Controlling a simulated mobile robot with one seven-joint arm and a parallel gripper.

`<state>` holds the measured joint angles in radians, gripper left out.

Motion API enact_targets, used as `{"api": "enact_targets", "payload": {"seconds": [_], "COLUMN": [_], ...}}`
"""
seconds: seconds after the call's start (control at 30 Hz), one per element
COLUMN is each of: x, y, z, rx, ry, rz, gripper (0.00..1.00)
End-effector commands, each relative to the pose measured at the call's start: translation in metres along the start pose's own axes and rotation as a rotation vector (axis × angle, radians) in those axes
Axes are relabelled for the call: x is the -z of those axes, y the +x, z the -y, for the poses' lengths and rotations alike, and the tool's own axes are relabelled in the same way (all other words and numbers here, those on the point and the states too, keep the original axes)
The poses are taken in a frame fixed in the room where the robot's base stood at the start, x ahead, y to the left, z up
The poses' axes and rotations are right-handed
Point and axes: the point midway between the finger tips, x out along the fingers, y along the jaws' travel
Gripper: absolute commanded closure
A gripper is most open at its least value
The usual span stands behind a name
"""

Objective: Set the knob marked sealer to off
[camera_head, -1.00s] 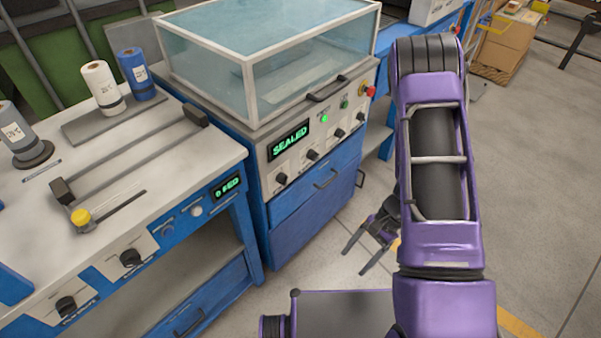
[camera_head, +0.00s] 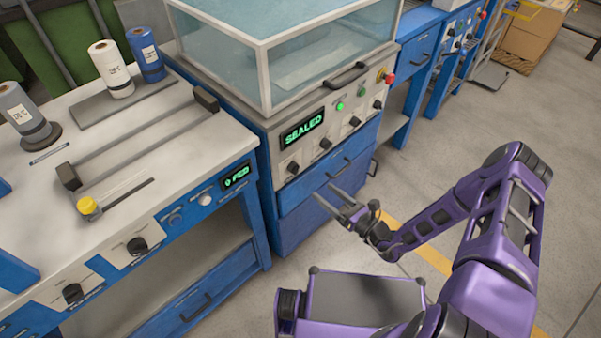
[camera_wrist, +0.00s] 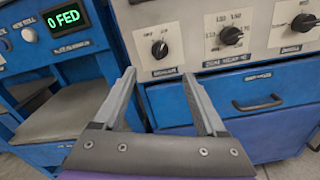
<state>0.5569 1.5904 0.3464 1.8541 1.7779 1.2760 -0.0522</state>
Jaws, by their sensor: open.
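The label lettering is too small to tell which is marked sealer. My gripper (camera_head: 326,194) is open and empty, in front of the blue drawers below the panel, apart from every knob; its two fingers (camera_wrist: 158,74) point toward the machine.
The left bench (camera_head: 150,130) has a "0 FED" display (camera_head: 236,177) and two black knobs (camera_head: 137,246) (camera_head: 72,293) along its front. Drawer handles (camera_head: 338,168) jut out below the panel. A clear hood (camera_head: 290,60) covers the machine's top.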

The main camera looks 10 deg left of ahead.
Motion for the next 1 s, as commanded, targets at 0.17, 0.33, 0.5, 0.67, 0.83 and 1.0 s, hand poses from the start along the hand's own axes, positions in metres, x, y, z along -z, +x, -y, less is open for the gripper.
{"api": "enact_targets", "payload": {"seconds": [0.17, 0.33, 0.5, 0.67, 0.83, 1.0], "x": [0.002, 0.002, 0.002, 0.001, 0.001, 0.001], "y": [0.041, 0.076, 0.101, 0.112, 0.114, 0.114], "z": [-0.001, -0.001, -0.001, -0.001, 0.0, -0.001], "rx": [-0.005, -0.005, -0.003, -0.002, -0.001, -0.001], "ry": [-0.002, -0.001, -0.002, -0.001, 0.0, 0.0], "rz": [-0.001, -0.001, -0.002, -0.002, -0.002, -0.002], "gripper": [0.26, 0.26, 0.26, 0.26, 0.26, 0.32]}}
